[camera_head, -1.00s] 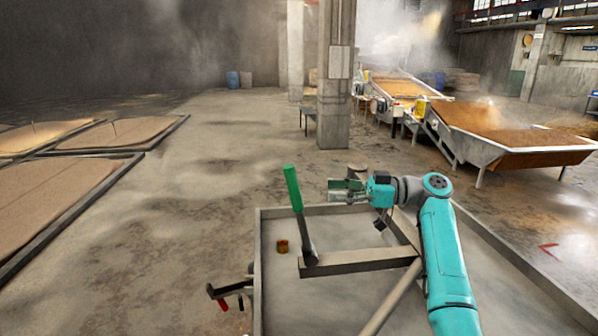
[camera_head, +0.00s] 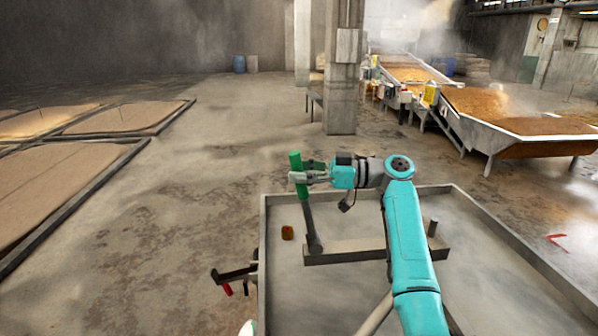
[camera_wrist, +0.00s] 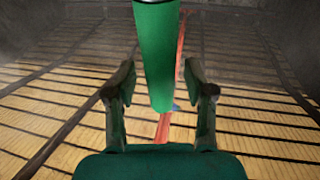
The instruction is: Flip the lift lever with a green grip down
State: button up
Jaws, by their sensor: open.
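The lift lever stands nearly upright on a grey bar in the head view, with a green grip (camera_head: 296,161) on top and a dark shaft (camera_head: 309,222) below. My gripper (camera_head: 302,177) is at the grip's height, its fingers reaching left to the grip. In the wrist view the green grip (camera_wrist: 156,55) hangs in from the top edge between the two spread fingers of my gripper (camera_wrist: 160,92). Gaps show on both sides of the grip, so the fingers are open around or just before it; the exact depth is unclear.
A concrete pillar (camera_head: 342,90) and grain-filled machines (camera_head: 520,133) stand further back. Open floor lies left.

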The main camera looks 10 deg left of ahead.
jog(key=shift+a, duration=0.2)
grip_shut()
jog(key=shift+a, duration=0.1)
